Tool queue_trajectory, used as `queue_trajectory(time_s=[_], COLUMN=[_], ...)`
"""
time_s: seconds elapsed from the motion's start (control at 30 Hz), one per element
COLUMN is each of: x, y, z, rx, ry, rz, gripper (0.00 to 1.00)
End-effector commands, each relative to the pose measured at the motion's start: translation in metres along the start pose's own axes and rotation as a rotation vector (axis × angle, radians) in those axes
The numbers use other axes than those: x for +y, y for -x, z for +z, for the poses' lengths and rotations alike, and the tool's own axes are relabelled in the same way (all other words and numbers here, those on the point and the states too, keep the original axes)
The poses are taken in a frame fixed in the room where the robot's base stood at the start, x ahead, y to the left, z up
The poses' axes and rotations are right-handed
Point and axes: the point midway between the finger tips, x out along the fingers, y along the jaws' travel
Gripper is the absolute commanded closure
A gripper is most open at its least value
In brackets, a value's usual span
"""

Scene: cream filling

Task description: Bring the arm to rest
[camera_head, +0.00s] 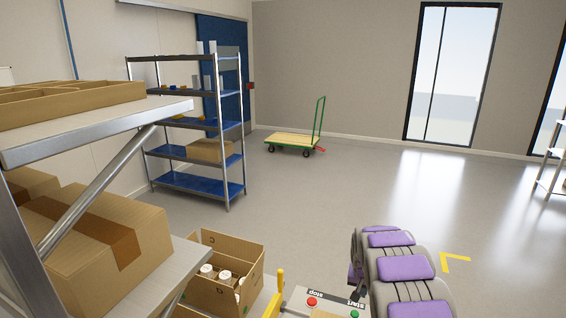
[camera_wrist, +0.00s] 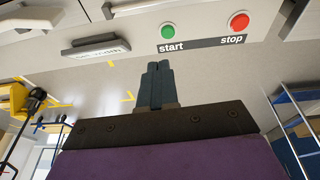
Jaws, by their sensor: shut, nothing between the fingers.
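My gripper (camera_wrist: 154,84) shows in the wrist view as two dark fingers side by side, shut and empty. A panel labelled start and stop (camera_wrist: 205,44) appears above it in that view, with a green button (camera_wrist: 167,32) and a red button (camera_wrist: 239,21). The fingertips look apart from the buttons. In the head view my arm is folded at the bottom right, grey with purple pads, and my gripper is not visible there. The panel (camera_head: 333,298) is beside the arm, with its red button (camera_head: 312,301) and green button (camera_head: 354,314).
An open cardboard box (camera_head: 240,250) with white-capped containers stands left of the panel. A metal rack (camera_head: 180,112) with boxes fills the left side. A blue shelf unit (camera_head: 193,186) and a green cart (camera_head: 292,140) stand farther back. The floor at centre right is clear.

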Motion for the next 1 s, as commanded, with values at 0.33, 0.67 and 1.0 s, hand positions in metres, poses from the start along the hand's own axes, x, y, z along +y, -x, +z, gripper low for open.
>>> queue_trajectory(time_s=[0.33,0.67,1.0], x=[0.013,0.024,0.036], y=[0.101,0.180,0.244], z=[0.063,0.144,0.244], rx=[-0.074,-0.154,-0.240], ry=[0.050,0.103,0.174], rz=[0.032,0.030,0.006], gripper=[1.00,1.00,1.00])
